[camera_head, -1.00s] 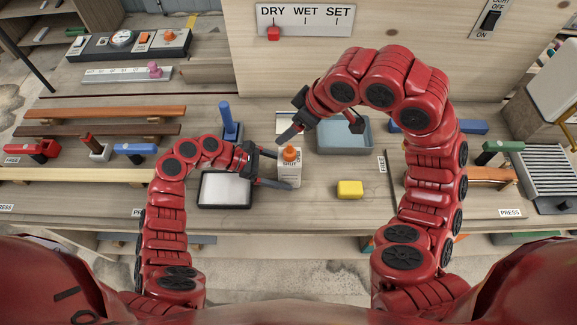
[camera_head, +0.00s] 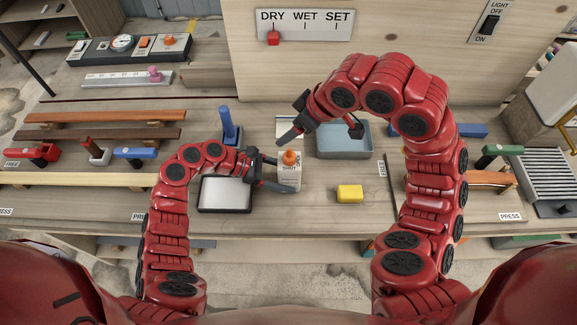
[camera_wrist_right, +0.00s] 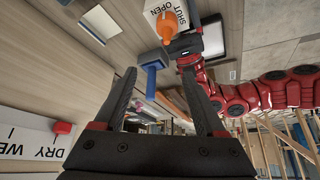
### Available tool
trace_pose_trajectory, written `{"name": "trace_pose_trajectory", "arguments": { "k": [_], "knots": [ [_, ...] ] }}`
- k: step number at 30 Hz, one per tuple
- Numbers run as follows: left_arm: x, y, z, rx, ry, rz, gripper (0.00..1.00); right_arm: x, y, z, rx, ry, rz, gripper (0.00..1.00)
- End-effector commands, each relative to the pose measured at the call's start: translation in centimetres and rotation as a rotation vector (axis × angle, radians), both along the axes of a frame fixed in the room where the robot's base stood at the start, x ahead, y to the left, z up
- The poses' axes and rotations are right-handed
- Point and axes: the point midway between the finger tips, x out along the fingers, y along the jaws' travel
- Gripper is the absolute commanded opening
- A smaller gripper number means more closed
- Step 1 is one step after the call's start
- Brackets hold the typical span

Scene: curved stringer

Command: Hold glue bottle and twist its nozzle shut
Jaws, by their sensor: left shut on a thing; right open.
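The white glue bottle (camera_head: 289,172) with an orange nozzle (camera_head: 289,157) stands upright on the bench in the head view. My left gripper (camera_head: 284,174) is shut on the bottle's body from the left side. My right gripper (camera_head: 318,128) is open and empty, above and beyond the bottle. In the right wrist view its two fingers (camera_wrist_right: 168,100) are spread apart. There the orange nozzle (camera_wrist_right: 166,27) and the bottle's label (camera_wrist_right: 168,12) with SHUT and OPEN show at the top, outside the fingers, with the left gripper (camera_wrist_right: 188,45) beside it.
A yellow sponge (camera_head: 350,193) lies right of the bottle. A grey-blue tray (camera_head: 344,153) stands behind. A dark-rimmed pad (camera_head: 225,194) lies under my left arm. A blue upright tool (camera_head: 228,122) stands behind it. A DRY/WET/SET panel (camera_head: 305,24) is on the back board.

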Motion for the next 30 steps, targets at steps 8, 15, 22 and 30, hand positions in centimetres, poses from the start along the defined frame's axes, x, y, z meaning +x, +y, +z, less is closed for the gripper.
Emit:
{"name": "trace_pose_trajectory", "arguments": {
  "k": [8,15,22,30],
  "knots": [
    [0.0,0.0,0.0,-0.001,-0.001,0.000,0.28,8.2,-5.5,-3.6,0.216,-0.134,-0.454,0.73],
    [0.0,0.0,0.0,-0.001,-0.001,0.000,0.28,12.7,-15.1,-5.4,0.407,-0.442,-0.780,0.73],
    [0.0,0.0,0.0,-0.001,0.000,0.000,0.28,9.4,-18.8,-5.8,0.548,-0.717,-0.766,0.73],
    [0.0,0.0,0.0,-0.001,-0.001,0.000,0.28,-0.8,-13.1,-8.3,0.709,-0.778,-0.463,0.73]
  ]
}}
